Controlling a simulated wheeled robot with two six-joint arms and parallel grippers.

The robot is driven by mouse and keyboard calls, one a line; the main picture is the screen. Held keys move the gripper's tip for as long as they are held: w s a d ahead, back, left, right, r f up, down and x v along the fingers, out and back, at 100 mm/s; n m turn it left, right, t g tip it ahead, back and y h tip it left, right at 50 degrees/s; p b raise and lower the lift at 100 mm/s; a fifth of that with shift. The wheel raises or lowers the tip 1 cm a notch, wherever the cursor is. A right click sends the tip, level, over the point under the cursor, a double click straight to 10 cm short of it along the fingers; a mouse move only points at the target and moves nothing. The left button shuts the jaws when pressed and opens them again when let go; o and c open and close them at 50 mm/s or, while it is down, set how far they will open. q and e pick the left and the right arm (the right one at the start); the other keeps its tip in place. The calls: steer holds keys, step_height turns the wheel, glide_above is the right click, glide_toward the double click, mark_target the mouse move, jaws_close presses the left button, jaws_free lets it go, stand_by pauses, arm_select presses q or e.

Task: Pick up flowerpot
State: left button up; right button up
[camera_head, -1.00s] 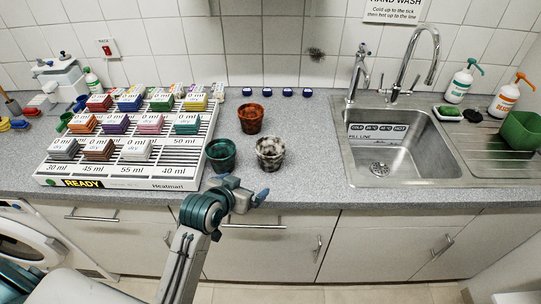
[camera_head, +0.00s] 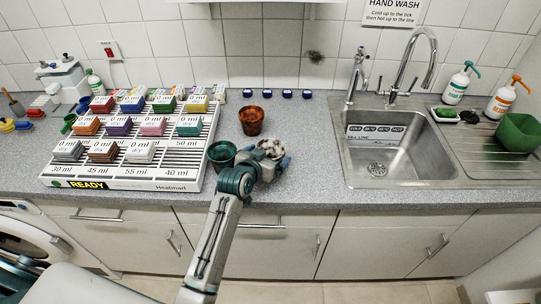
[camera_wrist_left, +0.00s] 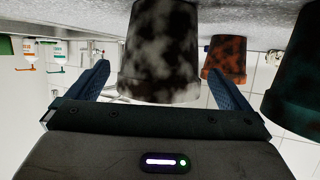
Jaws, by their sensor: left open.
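Three flowerpots stand on the counter: a rusty orange one (camera_head: 251,121) at the back, a dark teal one (camera_head: 222,155) at the front left, and a black-and-white mottled one (camera_head: 271,147) at the front right. My left gripper (camera_head: 270,160) is at the mottled pot and partly hides it. In the left wrist view, which looks upside down, the open fingers lie on either side of the mottled pot (camera_wrist_left: 162,50). I cannot tell how far it is between them. The orange pot (camera_wrist_left: 226,58) and teal pot (camera_wrist_left: 300,80) show to the right there. My right gripper is not seen.
A white slatted rack (camera_head: 150,184) with several coloured labelled blocks stands left of the pots. A steel sink (camera_head: 385,165) with taps is on the right, with two pump bottles and a green tub (camera_head: 519,131) beyond. Several small blue-and-white items line the wall. Counter between pots and sink is clear.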

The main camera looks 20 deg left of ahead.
arm_select(q)
steer(key=shift+x, duration=1.25)
steer(key=c, duration=1)
